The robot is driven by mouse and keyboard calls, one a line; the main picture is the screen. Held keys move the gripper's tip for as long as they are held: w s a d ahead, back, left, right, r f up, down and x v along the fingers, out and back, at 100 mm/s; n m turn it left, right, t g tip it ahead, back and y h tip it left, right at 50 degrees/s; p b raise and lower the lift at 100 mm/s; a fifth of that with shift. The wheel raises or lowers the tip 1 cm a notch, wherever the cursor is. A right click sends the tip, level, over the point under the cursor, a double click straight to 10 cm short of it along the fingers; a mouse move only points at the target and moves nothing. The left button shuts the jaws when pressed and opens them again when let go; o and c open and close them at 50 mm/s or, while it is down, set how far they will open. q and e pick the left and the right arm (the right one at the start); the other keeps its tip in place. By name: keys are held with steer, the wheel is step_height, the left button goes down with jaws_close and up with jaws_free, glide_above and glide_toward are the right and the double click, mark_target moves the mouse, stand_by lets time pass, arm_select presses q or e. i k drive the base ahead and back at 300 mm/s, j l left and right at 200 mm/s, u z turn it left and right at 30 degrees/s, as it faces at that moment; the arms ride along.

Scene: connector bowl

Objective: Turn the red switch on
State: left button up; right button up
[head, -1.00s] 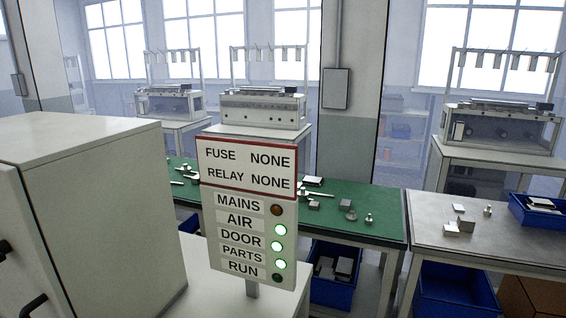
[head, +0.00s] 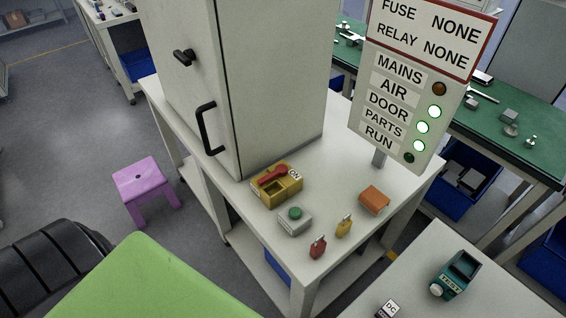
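The red switch (head: 273,176) is a red lever on a yellow box (head: 290,192) on the white table, in front of the tall cabinet. An ON label shows at the box's right end. I cannot tell clearly at which end the lever rests. The status sign (head: 420,75) stands behind to the right. Its MAINS lamp (head: 439,89) is dull brown and unlit. The AIR, DOOR and PARTS lamps glow green, and the RUN lamp (head: 409,158) is dark. Neither of my grippers is in view.
A grey box with a green button (head: 295,213), red tag (head: 318,247), yellow tag (head: 344,226) and orange block (head: 374,199) share the white table (head: 345,170). The cabinet (head: 275,80) has black handles. A purple stool (head: 140,180) stands left. A teal TEST device (head: 455,275) is lower right.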

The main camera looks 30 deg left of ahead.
mark_target(281, 170)
steer(key=k+j+u, duration=0.1)
steer(key=j+u, duration=0.25)
steer(key=k+j+u, duration=0.1)
steer(key=u, duration=0.25)
steer(key=j+u, duration=0.35)
